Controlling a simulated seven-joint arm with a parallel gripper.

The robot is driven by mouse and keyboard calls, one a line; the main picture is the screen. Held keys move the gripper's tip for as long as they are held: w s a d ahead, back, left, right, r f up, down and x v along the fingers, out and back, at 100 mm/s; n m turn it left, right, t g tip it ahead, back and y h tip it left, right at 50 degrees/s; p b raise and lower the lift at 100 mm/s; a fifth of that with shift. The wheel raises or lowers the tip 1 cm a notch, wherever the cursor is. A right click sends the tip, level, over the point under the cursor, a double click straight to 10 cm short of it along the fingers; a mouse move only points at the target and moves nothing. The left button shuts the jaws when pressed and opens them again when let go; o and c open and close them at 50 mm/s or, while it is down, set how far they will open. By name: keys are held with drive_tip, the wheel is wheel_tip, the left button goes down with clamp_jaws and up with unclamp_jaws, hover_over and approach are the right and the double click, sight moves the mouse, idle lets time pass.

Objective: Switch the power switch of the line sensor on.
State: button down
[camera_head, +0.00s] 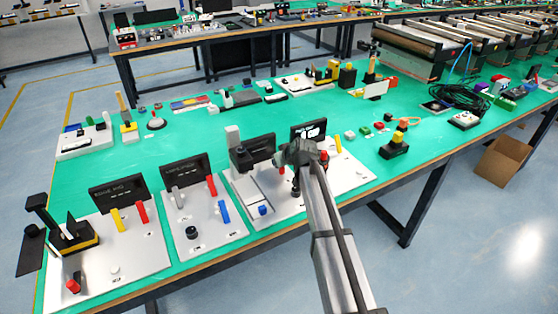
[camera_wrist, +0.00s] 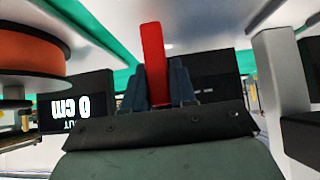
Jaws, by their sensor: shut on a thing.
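My gripper (camera_head: 297,152) is over the right-hand white sensor board (camera_head: 345,183), in front of its display (camera_head: 308,130). In the wrist view, my gripper (camera_wrist: 159,88) is shut on a red lever (camera_wrist: 153,55), with its dark fingers on both sides. The lever's lower part is hidden by the gripper, and in the head view my gripper covers the lever. The lit display (camera_wrist: 75,109) reads "0 cm" upside down in the wrist view. No label naming the line sensor is readable.
An orange-red disc (camera_wrist: 30,50) is close beside my gripper in the wrist view. A pale post (camera_wrist: 275,75) stands on the other side. A blue switch (camera_head: 223,211) and red switches (camera_head: 141,211) are on boards to the left. A yellow lever (camera_head: 338,144) stands to the right.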

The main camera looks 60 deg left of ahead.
drive_tip(key=shift+d+y, duration=0.35)
drive_tip(key=shift+y, duration=0.25)
drive_tip(key=shift+r, duration=0.1)
drive_tip(key=c, duration=1)
unclamp_jaws()
drive_tip(key=v, duration=1.3)
drive_tip(key=shift+d, duration=0.45)
